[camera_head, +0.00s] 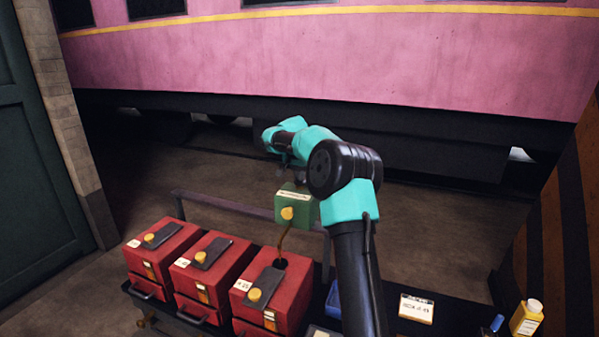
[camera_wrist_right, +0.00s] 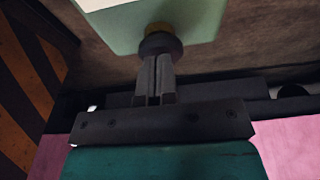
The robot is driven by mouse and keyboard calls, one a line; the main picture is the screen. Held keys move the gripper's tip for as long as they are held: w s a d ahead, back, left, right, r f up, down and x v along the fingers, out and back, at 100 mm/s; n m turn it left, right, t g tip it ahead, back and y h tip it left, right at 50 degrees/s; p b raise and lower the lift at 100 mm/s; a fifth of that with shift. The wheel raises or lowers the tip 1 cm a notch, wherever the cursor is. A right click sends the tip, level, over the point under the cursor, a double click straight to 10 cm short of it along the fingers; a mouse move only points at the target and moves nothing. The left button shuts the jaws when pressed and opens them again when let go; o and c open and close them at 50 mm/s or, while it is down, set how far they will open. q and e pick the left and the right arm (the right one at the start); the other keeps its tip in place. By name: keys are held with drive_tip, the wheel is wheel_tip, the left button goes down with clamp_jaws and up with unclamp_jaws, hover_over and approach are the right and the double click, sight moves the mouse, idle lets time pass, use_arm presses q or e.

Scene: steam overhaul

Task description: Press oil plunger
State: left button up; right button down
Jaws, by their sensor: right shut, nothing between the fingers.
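The green oil dispenser box (camera_head: 296,208) has a pale label and a yellow round knob on its front. A thin brownish spout (camera_head: 283,238) runs down from it to the dark hole in the nearest red box (camera_head: 290,300). In the right wrist view the dispenser (camera_wrist_right: 190,20) shows at the top, with a dark plunger cap (camera_wrist_right: 158,44) on a yellow collar. My right gripper (camera_wrist_right: 155,62) is shut and empty, its fingertips at the cap; I cannot tell whether they touch. In the head view the right wrist hides most of the gripper. My left gripper is not in view.
Two more red boxes (camera_head: 162,247) (camera_head: 212,265) stand in the row on the dark cart. A white label card (camera_head: 416,308), a yellow bottle (camera_head: 526,317) and a blue item (camera_head: 334,300) sit to the right. A pink railway carriage (camera_head: 330,55) stands behind; a striped panel (camera_head: 560,220) is at right.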

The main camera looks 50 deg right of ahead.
drive_tip(key=shift+f, duration=0.15)
drive_tip(key=shift+r, duration=0.55)
drive_tip(key=d+v, duration=0.1)
drive_tip(key=v, duration=1.2)
drive_tip(key=shift+r, duration=0.2)
drive_tip(key=shift+w, duration=0.1)
idle(0.4)
drive_tip(key=shift+d+v, duration=0.1)
drive_tip(key=shift+v, duration=0.55)
drive_tip(key=shift+d+v, duration=0.15)
drive_tip(key=shift+v, duration=0.45)
drive_tip(key=shift+w+r, duration=0.1)
drive_tip(key=shift+w, duration=0.1)
